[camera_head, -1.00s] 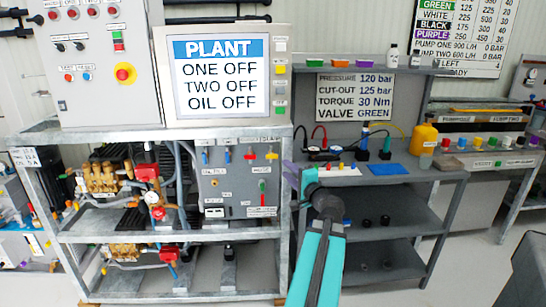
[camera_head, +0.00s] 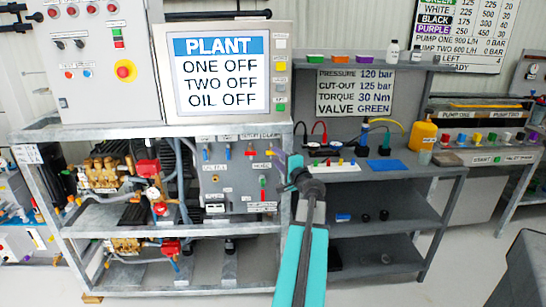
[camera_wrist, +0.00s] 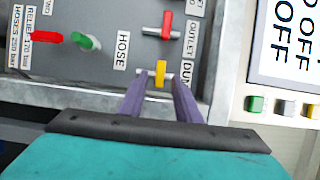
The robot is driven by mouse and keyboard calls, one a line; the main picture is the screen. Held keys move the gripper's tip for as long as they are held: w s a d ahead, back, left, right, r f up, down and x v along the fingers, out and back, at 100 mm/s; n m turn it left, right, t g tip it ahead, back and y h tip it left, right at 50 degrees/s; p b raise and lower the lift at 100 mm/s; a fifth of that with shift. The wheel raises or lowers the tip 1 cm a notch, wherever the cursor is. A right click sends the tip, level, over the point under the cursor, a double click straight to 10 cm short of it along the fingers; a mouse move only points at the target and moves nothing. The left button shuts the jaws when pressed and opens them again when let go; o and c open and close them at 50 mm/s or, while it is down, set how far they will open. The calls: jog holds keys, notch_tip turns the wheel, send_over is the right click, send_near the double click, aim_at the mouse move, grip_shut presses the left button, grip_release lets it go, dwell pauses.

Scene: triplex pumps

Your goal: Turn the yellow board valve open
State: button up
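The yellow board valve (camera_wrist: 160,74) shows in the wrist view as a small yellow lever near the edge of the grey board (camera_wrist: 85,60). It lies across a short grey stub, beside the DUMP label. My gripper (camera_wrist: 161,82) is open. Its two purple fingers reach to the lever, one on each side, with a gap visible between them and the lever. I cannot tell whether the tips are deep enough to surround it. In the head view, my gripper (camera_head: 279,158) is at the right edge of the board, and the yellow lever is hard to make out there.
A red lever (camera_wrist: 167,24) by the OUTLET label is close to the yellow one. A green lever (camera_wrist: 86,42) and another red lever (camera_wrist: 48,37) are farther off. The PLANT screen (camera_head: 220,75) is above the board. A grey frame post (camera_head: 286,200) stands beside my gripper.

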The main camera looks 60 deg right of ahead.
aim_at(272, 153)
jog(key=shift+x, duration=1.35)
